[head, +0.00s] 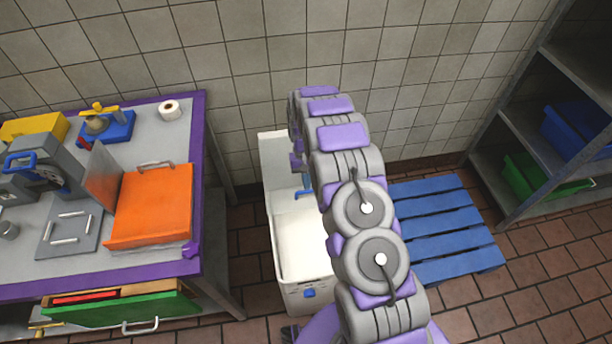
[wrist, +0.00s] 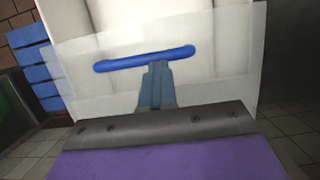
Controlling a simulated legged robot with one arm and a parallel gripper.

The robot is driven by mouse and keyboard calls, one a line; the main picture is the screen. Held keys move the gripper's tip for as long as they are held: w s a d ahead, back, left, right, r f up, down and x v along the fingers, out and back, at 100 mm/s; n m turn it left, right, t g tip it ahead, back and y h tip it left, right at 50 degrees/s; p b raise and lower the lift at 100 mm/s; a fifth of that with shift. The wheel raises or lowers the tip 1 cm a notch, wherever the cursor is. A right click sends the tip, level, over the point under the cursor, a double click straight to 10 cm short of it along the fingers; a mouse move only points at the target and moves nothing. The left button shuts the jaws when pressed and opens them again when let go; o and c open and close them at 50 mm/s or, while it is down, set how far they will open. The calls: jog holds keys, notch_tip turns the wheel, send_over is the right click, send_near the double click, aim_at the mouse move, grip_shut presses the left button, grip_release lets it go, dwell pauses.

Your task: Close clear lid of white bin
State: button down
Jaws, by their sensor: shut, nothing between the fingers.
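The white bin (head: 301,292) stands on the floor at the centre of the head view, partly covered by my arm. Its white interior shows from above. In the wrist view, the clear lid (wrist: 225,70) is a see-through sheet with a blue bar handle (wrist: 120,63), and white surfaces show behind it. A bit of blue (head: 303,193) beside my arm in the head view looks like this handle. My gripper (wrist: 157,66) is shut and empty, its tips at or just below the handle's middle; I cannot tell whether they touch. The lid's exact tilt is unclear.
A purple-edged table (head: 195,130) with an orange box (head: 150,205) and an open green drawer (head: 130,310) stands left. A blue pallet (head: 440,225) lies right of the bin. Shelves (head: 510,150) with blue and green crates stand far right. A tiled wall is behind.

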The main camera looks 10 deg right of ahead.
jog(key=s+p, duration=0.5)
jog(key=s, duration=1.8)
jog(key=shift+s, duration=0.2)
